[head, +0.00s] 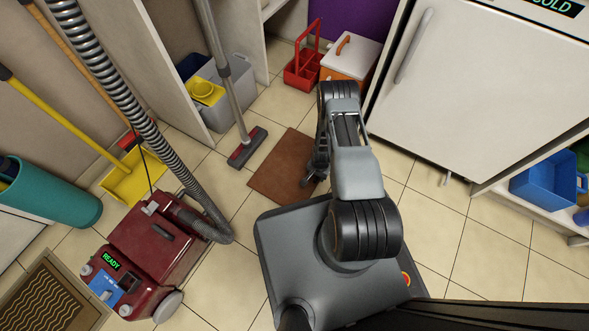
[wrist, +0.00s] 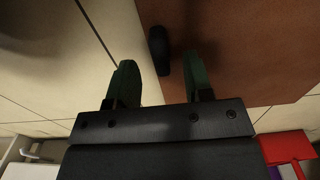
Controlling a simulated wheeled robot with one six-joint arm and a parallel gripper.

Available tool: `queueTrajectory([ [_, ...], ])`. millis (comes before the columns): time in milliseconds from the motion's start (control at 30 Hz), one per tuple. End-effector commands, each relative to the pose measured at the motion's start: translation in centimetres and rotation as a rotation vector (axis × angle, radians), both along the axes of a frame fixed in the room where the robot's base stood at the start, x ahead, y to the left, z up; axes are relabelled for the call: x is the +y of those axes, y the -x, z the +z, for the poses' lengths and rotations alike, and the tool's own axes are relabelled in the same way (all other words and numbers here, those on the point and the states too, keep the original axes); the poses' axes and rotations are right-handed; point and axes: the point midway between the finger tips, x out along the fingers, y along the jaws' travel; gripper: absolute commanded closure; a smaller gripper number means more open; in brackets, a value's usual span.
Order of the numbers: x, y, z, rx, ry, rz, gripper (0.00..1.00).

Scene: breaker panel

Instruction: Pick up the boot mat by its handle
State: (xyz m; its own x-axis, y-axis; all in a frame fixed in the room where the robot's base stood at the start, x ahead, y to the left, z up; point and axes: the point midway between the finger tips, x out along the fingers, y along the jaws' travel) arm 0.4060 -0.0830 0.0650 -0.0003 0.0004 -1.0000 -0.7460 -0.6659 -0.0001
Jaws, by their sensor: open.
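The boot mat (head: 278,163) is a flat brown square lying on the tiled floor in the head view, partly hidden at its right by my arm. In the wrist view its brown surface (wrist: 260,50) fills the upper right, and a short black handle (wrist: 158,50) stands at its edge. My gripper (wrist: 163,82) is open, with a green-tipped finger to either side of the handle's line. The handle appears just beyond and between the fingertips, not clasped. In the head view my gripper (head: 312,184) is low over the mat's right side.
A red caddy (head: 303,68) and an orange-and-white cooler (head: 350,58) stand behind. A white fridge (head: 470,75) is at the right. A patterned mat (head: 50,298) lies lower left.

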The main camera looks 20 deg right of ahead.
Motion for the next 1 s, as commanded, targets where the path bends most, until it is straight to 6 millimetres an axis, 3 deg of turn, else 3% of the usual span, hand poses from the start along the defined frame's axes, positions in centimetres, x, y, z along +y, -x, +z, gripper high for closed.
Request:
queueTrajectory([
  [33,0.0,-0.1,-1.4,0.000,0.000,0.001,0.53],
  [133,0.0,0.0,-2.5,0.000,-0.001,-0.001,0.53],
  [400,0.0,-0.1,-2.7,-0.002,-0.001,0.000,0.53],
  [900,0.0,-0.1,-2.7,-0.001,-0.001,0.001,1.00],
  [1000,0.0,-0.1,-2.7,-0.001,-0.001,0.001,1.00],
])
